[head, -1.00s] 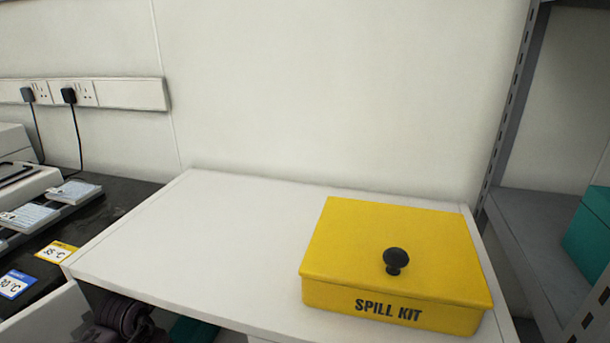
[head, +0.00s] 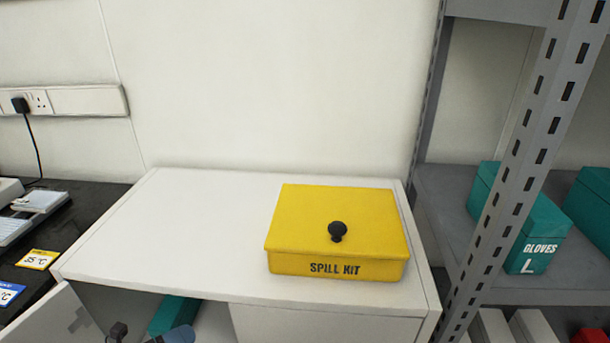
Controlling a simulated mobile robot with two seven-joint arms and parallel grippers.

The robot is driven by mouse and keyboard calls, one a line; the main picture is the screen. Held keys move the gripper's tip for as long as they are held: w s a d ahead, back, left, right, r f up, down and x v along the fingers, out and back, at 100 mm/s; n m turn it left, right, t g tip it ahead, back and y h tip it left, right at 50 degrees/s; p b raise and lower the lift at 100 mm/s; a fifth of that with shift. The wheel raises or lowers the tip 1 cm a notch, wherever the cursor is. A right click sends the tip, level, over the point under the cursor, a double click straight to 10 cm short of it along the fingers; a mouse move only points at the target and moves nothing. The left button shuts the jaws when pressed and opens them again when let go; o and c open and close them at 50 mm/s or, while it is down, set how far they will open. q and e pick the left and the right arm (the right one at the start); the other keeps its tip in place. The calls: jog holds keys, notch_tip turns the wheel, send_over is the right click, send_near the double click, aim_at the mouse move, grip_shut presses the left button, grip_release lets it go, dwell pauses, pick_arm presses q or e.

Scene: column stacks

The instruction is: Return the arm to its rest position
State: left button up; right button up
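Nothing touches the box.
A metal shelf post (head: 515,170) rises at right, before a teal GLOVES box (head: 535,225). The cabinet top's left part is clear. A dark bench stands left.

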pick_arm(q)
jog(key=s+a+r+n+t+y+p, duration=0.45)
jog(key=s+n+t+y, duration=0.35)
jog(key=n, duration=1)
jog(key=s+f+n+g+y+p, duration=0.2)
jog(key=s+f+n+g+y, duration=0.1)
jog(key=s+f+n+g, duration=0.5)
jog(key=s+n, duration=0.2)
jog(key=s, duration=0.1)
jog(key=shift+s+d+n+y+p, duration=0.25)
jog(key=shift+s+n+y+p, duration=0.05)
jog(key=shift+n+y, duration=0.1)
pick_arm(e)
jog(key=shift+m, duration=0.5)
jog(key=r, duration=0.1)
jog(key=s+r, duration=0.1)
jog(key=r, duration=0.2)
jog(key=shift+s+d+r, duration=0.2)
jog(key=shift+s+r, duration=0.05)
pick_arm(q)
jog(key=shift+c, duration=0.2)
pick_arm(e)
jog(key=shift+c, duration=0.3)
